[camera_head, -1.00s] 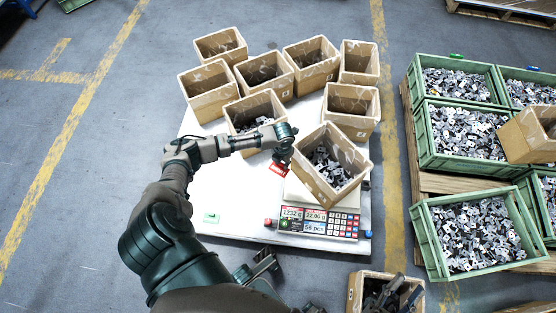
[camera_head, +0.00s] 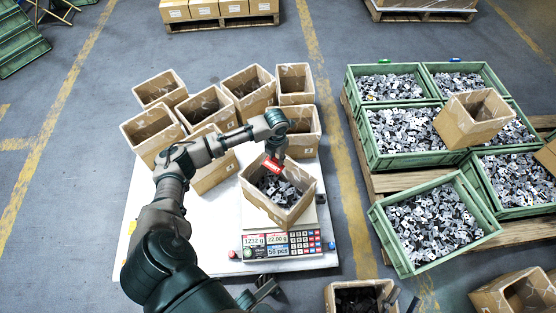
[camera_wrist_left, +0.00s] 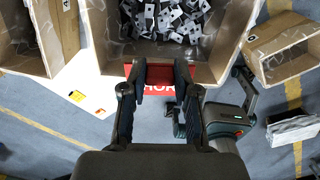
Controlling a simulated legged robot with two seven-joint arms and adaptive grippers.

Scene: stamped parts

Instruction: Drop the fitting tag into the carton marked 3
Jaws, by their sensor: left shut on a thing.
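My left gripper (camera_head: 275,155) is shut on a red tag (camera_head: 271,165). The tag also shows between the fingers in the left wrist view (camera_wrist_left: 160,91), with white lettering partly covered. The gripper holds it above the back side of an open carton (camera_head: 288,212) standing on the scale. That carton holds grey stamped parts (camera_head: 279,190). Several open cartons stand behind it, among them one at the back right (camera_head: 303,142) and one at the far left (camera_head: 150,148). I cannot read which carton is marked 3. My right gripper (camera_head: 275,291) appears open and empty, low in front of the scale.
The scale (camera_head: 285,243) reads 1232 g, 22.00 g and 56 pcs. It stands on a white table (camera_head: 195,240). Green crates (camera_head: 432,225) of parts fill pallets at right. A carton (camera_head: 470,125) sits on the crates. Another carton (camera_head: 335,290) stands at front.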

